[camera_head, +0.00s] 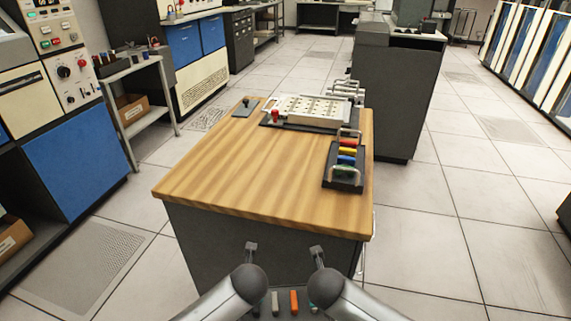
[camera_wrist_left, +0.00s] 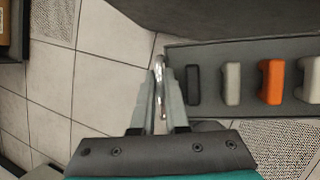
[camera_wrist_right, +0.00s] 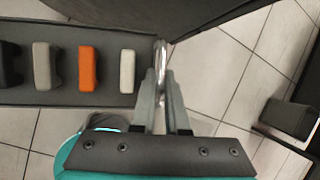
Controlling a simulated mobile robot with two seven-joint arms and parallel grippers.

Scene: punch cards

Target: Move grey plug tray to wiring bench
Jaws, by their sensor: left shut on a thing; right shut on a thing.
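The grey plug tray (camera_wrist_left: 245,50) is held in front of me, with black, grey, orange and whitish plugs in a row. In the head view its plugs, such as the orange one (camera_head: 294,301), show at the bottom between my arms. My left gripper (camera_wrist_left: 160,82) is shut on the metal handle at one end. My right gripper (camera_wrist_right: 160,80) is shut on the handle at the other end; the tray also shows in the right wrist view (camera_wrist_right: 65,98). The wooden-topped bench (camera_head: 235,165) stands just ahead, beyond the tray.
On the bench, a dark tray of coloured plugs (camera_head: 345,181) lies at right, and a pale board (camera_head: 300,108) with a red knob sits at the back. A small dark plate with a knob (camera_head: 246,105) is at the back left. The bench top's front and left are bare.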

